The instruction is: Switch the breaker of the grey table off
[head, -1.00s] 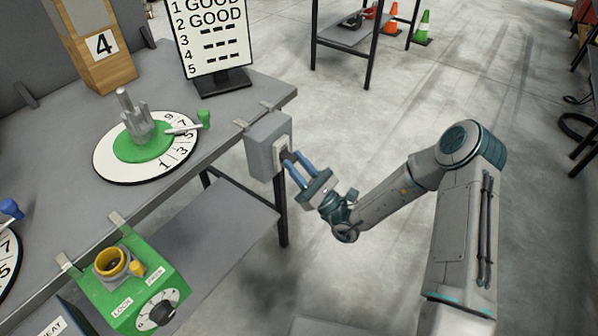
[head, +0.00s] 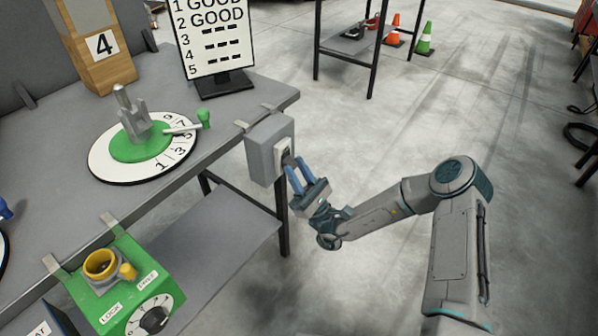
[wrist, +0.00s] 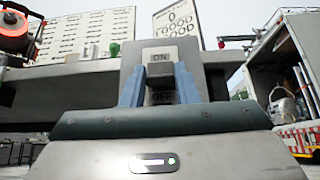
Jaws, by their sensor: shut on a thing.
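The breaker is a grey box (head: 268,150) hung on the front edge of the grey table (head: 75,165). In the wrist view its face (wrist: 160,50) carries ON above and OFF below, with a dark switch lever (wrist: 160,72) sticking out between the labels. My gripper (head: 291,165) is at the breaker's face, its two blue fingers shut on the lever from both sides. In the wrist view my gripper (wrist: 159,85) has one finger on each side of the lever. The lever's exact tilt is hard to tell.
A green LOCK box (head: 125,280) hangs on the same table edge to the left. A green dial (head: 140,145) and a display board (head: 215,40) are on the table. A lower shelf (head: 215,230) lies below.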

